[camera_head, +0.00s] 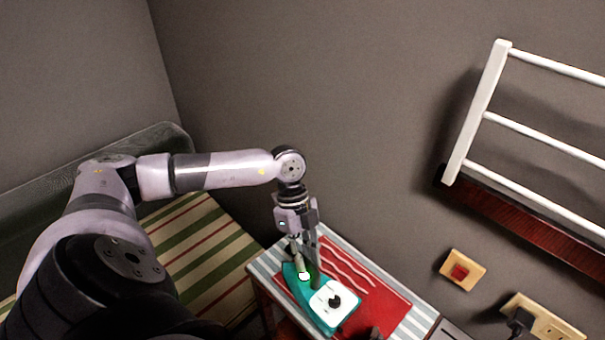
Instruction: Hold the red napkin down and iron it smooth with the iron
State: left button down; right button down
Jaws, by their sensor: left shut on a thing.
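The red napkin (385,292) lies flat on a small striped board or table top (418,318). Pale wavy crease lines run across its far part. The teal and white iron (335,306) rests on the left part of the napkin and covers some of it. My left gripper (304,268) reaches down from above and is shut on the iron's handle, which is partly hidden by the fingers. A dark shape at the bottom edge overlaps the napkin's near part; I cannot tell what it is. My right gripper cannot be made out.
A bench with a striped cushion (195,240) stands left of the table. The grey wall rises close behind. A white rack (485,105), a red-buttoned switch (461,271) and a socket with a plug (542,322) are on the right.

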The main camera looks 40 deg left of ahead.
pick_arm(q)
jog(key=shift+s+d, duration=0.1)
jog(key=shift+d, duration=1.1)
jog(key=shift+a, duration=1.45)
jog(key=shift+w+a, duration=0.2)
jog(key=shift+a, duration=0.9)
jog(key=shift+s+d, duration=0.2)
jog(key=shift+d, duration=2.35)
jog(key=shift+a, duration=0.1)
